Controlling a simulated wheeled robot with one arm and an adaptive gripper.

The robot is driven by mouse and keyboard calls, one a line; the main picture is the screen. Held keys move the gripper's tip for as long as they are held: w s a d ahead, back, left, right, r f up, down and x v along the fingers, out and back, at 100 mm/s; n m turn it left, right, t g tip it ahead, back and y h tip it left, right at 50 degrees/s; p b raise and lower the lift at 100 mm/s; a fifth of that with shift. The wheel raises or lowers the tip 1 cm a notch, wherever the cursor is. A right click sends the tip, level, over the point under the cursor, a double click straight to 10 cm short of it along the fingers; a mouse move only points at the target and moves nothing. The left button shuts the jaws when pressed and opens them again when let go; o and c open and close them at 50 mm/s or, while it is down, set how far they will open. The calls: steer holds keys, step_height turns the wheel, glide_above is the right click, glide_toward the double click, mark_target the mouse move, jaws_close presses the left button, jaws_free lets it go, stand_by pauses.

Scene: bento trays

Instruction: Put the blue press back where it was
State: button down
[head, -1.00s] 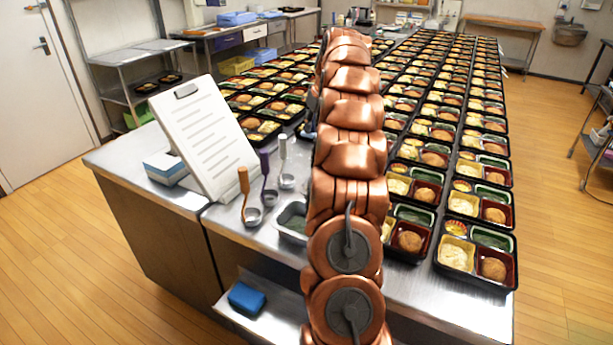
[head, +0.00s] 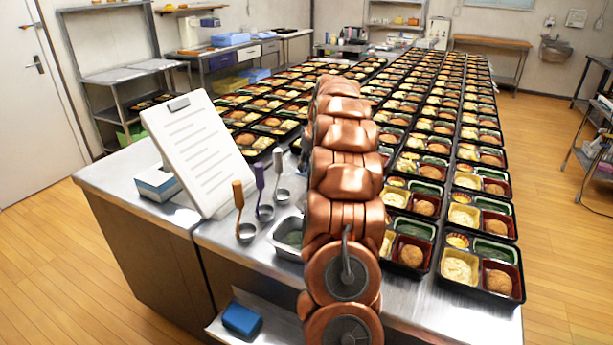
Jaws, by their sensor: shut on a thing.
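My copper arm reaches away from me over the steel counter (head: 235,240), along the rows of bento trays. Its far end is hidden behind its own links, so I do not see my gripper or anything in it. I cannot make out a blue press in this view. A small blue block (head: 242,318) lies on the low steel shelf at the front, and I cannot tell that it is a press.
A clipboard (head: 200,150) leans beside a blue-and-white box (head: 157,184). Ladles with brown (head: 238,195), purple (head: 260,178) and white (head: 278,162) handles stand by a metal pan (head: 288,238). Filled bento trays (head: 481,292) cover the right side. The floor (head: 60,270) at left is clear.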

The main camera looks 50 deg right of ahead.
mark_target(308, 172)
steer(key=shift+f+p, duration=0.3)
steer(key=shift+f, duration=1.95)
steer(key=shift+f, duration=0.15)
steer(key=c, duration=0.9)
jaws_free()
steer(key=shift+c, duration=0.2)
steer(key=shift+r, duration=0.2)
steer(key=b+v, duration=0.2)
steer(key=v, duration=1)
